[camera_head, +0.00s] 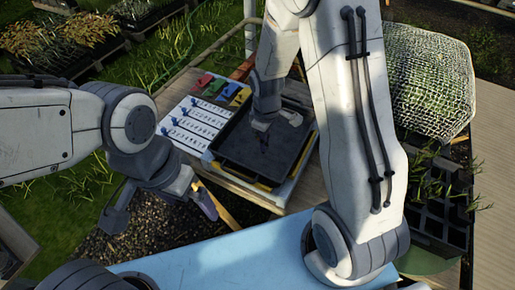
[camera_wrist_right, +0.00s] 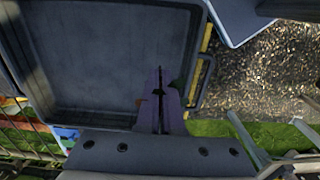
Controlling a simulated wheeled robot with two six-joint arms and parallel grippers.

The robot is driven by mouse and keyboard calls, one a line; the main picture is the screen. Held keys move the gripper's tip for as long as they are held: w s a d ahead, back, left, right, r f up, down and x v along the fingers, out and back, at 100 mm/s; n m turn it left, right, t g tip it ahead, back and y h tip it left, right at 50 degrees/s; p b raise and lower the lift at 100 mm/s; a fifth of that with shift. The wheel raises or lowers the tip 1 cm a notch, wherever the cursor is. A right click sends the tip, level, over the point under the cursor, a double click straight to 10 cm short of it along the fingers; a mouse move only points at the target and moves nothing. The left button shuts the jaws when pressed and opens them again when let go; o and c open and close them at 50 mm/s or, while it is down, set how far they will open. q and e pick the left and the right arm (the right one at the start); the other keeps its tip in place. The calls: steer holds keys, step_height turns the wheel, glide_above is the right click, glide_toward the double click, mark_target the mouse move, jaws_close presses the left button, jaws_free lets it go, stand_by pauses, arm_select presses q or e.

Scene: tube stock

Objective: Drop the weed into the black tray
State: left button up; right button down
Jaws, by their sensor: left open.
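The black tray (camera_head: 240,158) sits on a table at the middle of the head view. It fills the upper left of the right wrist view (camera_wrist_right: 95,60). My right gripper (camera_head: 264,128) points down over the tray. In the wrist view its two purple fingers (camera_wrist_right: 160,85) are close together near the tray's right side. Small dark green bits of the weed (camera_wrist_right: 178,86) show beside the fingers; most of it is hidden. My left gripper (camera_head: 165,212) is open and empty, apart from the tray, with its fingers spread.
A white board with blue markings (camera_head: 197,122) and coloured pieces (camera_head: 215,87) lie left of the tray. A blue surface (camera_head: 220,265) is in front. A dark cell tray (camera_head: 435,205) with plants and a mesh cover (camera_head: 430,80) are at the right. Planters stand back left.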

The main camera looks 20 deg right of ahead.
steer(key=f, duration=0.1)
steer(key=a+f, duration=0.1)
steer(key=f, duration=0.1)
steer(key=a+f+p, duration=0.1)
steer(key=f, duration=0.1)
steer(key=shift+w+f, duration=0.15)
steer(key=shift+w, duration=0.1)
steer(key=shift+f+b, duration=0.4)
steer(key=shift+f, duration=0.15)
steer(key=shift+f, duration=0.1)
steer(key=c, duration=1.1)
jaws_free()
